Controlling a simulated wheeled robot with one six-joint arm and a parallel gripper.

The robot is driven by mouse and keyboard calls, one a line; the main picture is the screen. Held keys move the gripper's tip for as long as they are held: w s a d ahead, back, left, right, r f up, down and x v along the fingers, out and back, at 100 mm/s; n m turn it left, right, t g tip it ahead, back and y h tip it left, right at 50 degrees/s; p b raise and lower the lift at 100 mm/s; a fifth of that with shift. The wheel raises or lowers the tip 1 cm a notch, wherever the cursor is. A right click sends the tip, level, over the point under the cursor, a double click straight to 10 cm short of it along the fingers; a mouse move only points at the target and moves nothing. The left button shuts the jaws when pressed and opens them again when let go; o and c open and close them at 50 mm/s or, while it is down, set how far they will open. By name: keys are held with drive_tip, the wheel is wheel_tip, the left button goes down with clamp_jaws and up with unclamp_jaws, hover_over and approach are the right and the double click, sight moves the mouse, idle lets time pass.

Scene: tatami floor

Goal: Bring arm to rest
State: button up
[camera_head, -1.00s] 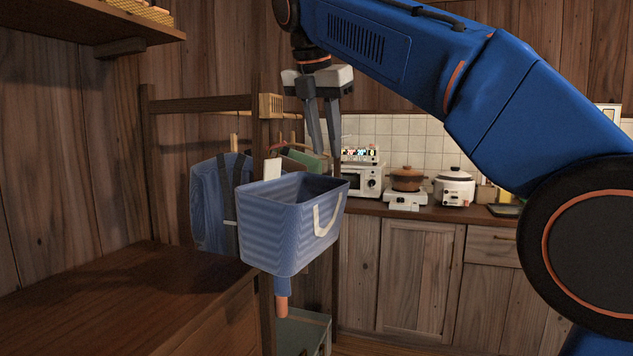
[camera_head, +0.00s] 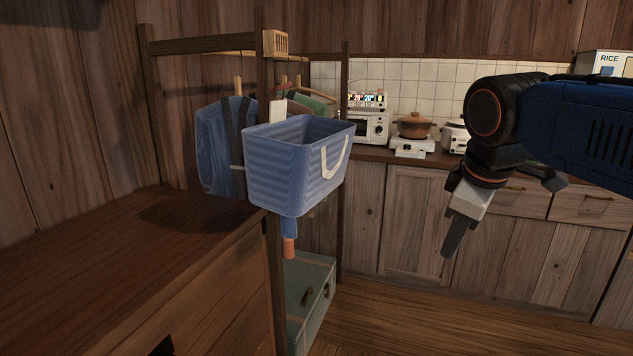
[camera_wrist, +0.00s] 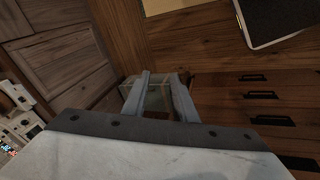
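My blue arm reaches in from the right in the head view. My gripper (camera_head: 450,252) hangs pointing down in front of the kitchen cabinets, right of the blue striped basket. In the head view it shows edge-on, so its gap is hidden. In the wrist view my gripper (camera_wrist: 160,76) has its two grey fingers apart, with nothing held between them. It is clear of the basket and the rack.
A blue basket (camera_head: 285,170) hangs on a wooden rack (camera_head: 264,75) with clothes behind it. A wooden cabinet (camera_head: 110,250) fills the lower left. A green box (camera_head: 313,290) stands on the floor. A pot (camera_head: 414,125) sits on the counter. Floor at lower right is clear.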

drive_tip(key=s+d+f+m, duration=0.2)
drive_tip(key=s+f+m, duration=0.3)
drive_tip(key=f, duration=0.4)
drive_tip(key=s+d+f+m, duration=0.2)
drive_tip(key=s+f+m, duration=0.2)
drive_tip(key=f, duration=0.6)
drive_tip(key=s, duration=0.2)
drive_tip(key=shift+s+m+t, duration=0.3)
drive_tip(key=shift+s+m, duration=0.1)
drive_tip(key=shift+d, duration=0.1)
